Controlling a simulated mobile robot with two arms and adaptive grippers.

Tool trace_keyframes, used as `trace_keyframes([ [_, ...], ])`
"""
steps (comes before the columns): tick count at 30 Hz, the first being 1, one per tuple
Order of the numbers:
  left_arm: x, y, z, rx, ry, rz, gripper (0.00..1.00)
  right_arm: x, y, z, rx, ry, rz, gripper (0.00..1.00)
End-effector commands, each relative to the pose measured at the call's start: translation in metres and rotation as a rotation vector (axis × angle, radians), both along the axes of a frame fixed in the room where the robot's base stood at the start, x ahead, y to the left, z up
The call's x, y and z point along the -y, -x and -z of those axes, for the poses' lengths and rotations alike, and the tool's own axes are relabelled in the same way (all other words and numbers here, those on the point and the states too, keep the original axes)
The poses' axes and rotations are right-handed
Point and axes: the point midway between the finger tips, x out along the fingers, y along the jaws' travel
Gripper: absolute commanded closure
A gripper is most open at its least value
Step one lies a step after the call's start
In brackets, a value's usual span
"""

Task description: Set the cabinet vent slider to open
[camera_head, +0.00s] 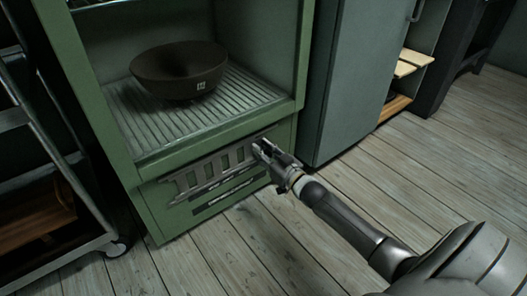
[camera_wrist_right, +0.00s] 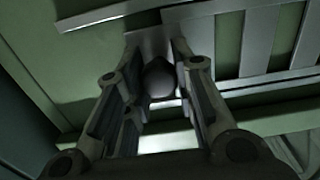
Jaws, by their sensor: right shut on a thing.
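The green cabinet (camera_head: 148,170) stands with its open front facing me. Its vent slider (camera_head: 213,171), a grey slotted metal plate, lies along the lower front panel. In the right wrist view the plate's bars (camera_wrist_right: 227,50) show with green panel between them. My right gripper (camera_head: 261,149) is at the right end of the slider. It is shut on a dark rounded knob (camera_wrist_right: 158,79), which sits between its fingers in the wrist view. The gripper hides the knob in the head view. My left gripper is out of view.
A dark bowl (camera_head: 180,71) with a small label sits on the ribbed shelf (camera_head: 150,125) above the vent. A wheeled metal rack (camera_head: 88,195) stands at left. The plank floor (camera_head: 310,245) in front is clear.

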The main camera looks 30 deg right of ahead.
Motion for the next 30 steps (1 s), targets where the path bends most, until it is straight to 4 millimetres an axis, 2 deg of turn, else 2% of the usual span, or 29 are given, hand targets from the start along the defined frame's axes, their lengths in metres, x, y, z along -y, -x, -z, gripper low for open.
trace_keyframes([
  [5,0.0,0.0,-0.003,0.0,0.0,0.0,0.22,0.007,-0.001,0.0,-0.002,0.001,0.0,1.0],
  [11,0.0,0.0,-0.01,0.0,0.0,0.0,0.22,0.031,-0.002,0.0,-0.003,0.003,0.001,1.0],
  [19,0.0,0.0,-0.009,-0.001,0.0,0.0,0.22,0.034,-0.002,0.0,-0.001,0.001,0.004,1.0],
  [20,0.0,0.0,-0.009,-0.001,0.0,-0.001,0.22,0.035,-0.003,0.0,-0.001,0.001,0.004,0.72],
  [24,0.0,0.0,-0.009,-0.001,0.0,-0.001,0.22,0.034,-0.003,0.0,-0.001,0.001,0.004,0.54],
  [30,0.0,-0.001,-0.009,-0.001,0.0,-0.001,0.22,0.033,-0.002,0.0,0.0,0.0,0.001,0.54],
])
